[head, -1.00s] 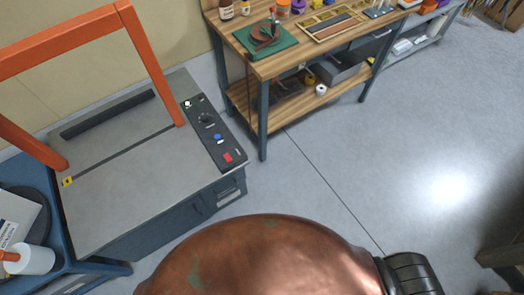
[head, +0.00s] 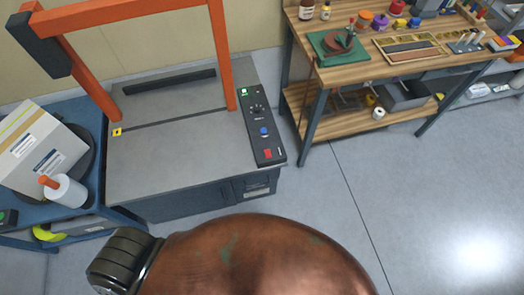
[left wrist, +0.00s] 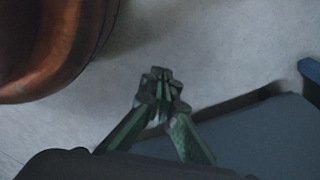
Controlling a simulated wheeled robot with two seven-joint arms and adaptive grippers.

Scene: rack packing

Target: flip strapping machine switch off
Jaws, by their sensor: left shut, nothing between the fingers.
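The strapping machine (head: 165,150) stands at the left-centre of the head view, with a grey top and an orange arch (head: 222,55). Its dark control panel (head: 255,120) runs along the right side of the top. The panel carries a green-lit element (head: 243,92), a black knob (head: 257,109), a blue button (head: 264,131) and a red switch (head: 268,154) near the front. My left gripper (left wrist: 162,76) shows only in the left wrist view, shut and empty over the grey floor, away from the panel. My right gripper is not in view.
A blue cart (head: 95,214) left of the machine holds a carton (head: 38,150) and a white roll (head: 66,191). A wooden workbench (head: 350,72) with tools stands at the right. Open floor (head: 400,200) lies in front of the bench.

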